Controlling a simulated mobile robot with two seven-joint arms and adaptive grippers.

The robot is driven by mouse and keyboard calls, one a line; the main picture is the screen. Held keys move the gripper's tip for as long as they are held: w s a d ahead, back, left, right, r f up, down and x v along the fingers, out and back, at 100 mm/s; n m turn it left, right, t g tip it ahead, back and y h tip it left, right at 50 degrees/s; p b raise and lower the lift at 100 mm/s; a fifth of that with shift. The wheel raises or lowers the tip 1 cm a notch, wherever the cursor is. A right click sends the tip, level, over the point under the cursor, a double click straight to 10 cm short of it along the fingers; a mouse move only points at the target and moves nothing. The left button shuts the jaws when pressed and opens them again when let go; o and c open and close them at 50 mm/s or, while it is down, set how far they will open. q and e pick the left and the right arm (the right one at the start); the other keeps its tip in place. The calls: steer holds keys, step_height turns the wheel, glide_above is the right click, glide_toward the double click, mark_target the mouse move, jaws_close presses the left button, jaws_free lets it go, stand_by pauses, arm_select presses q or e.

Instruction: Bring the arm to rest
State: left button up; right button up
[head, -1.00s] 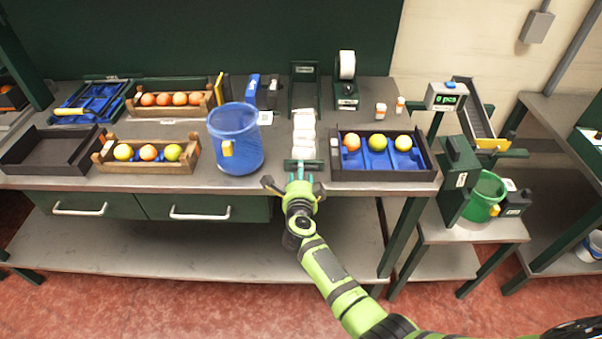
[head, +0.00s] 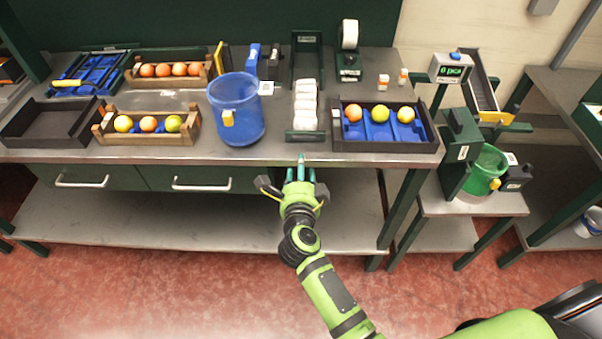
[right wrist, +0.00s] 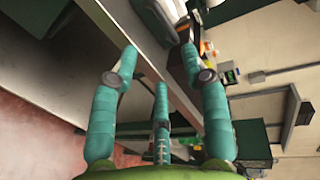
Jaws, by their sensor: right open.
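My right arm reaches up from the lower right in the head view. Its green gripper (head: 301,170) is at the front edge of the workbench (head: 270,152), in front of a green rack holding white rolled items (head: 305,103). In the right wrist view the teal fingers (right wrist: 160,75) are spread apart with nothing between them. My left gripper is not in view.
A black tray with blue insert (head: 336,140) holds three fruits at right. A wooden crate (head: 150,138) holds fruit at left. A side stand carries a green bucket (head: 484,172). The floor in front is free.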

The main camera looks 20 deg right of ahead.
steer(key=shift+s+a+r, duration=0.1)
steer(key=shift+s+a, duration=0.05)
steer(key=shift+s, duration=0.35)
steer(key=s+f+n+g+y+b, duration=0.1)
steer(key=s+f+n+g+y, duration=0.1)
steer(key=s+f+n, duration=0.65)
steer(key=s+a+f+n+g+y+b, duration=0.1)
steer(key=s+f+n+y, duration=0.15)
steer(key=f, duration=1.15)
steer(key=s+f+n+g+y, duration=0.2)
steer(key=s+f+n, duration=0.4)
steer(key=f, duration=0.5)
steer(key=s+d+f+n+g, duration=0.2)
steer(key=s+d+f+g, duration=0.1)
steer(key=s, duration=0.6)
steer(key=s+d+f+n+g+h+b, duration=0.1)
steer(key=s+d+f+n+g, duration=0.1)
steer(key=s+f, duration=0.4)
steer(key=s+d+f+n+g+h, duration=0.1)
steer(key=s+d+f+g, duration=0.3)
steer(key=s, duration=0.9)
steer(key=shift+d+f+n, duration=0.4)
steer(key=shift+d+n, duration=0.35)
steer(key=shift+n, duration=0.05)
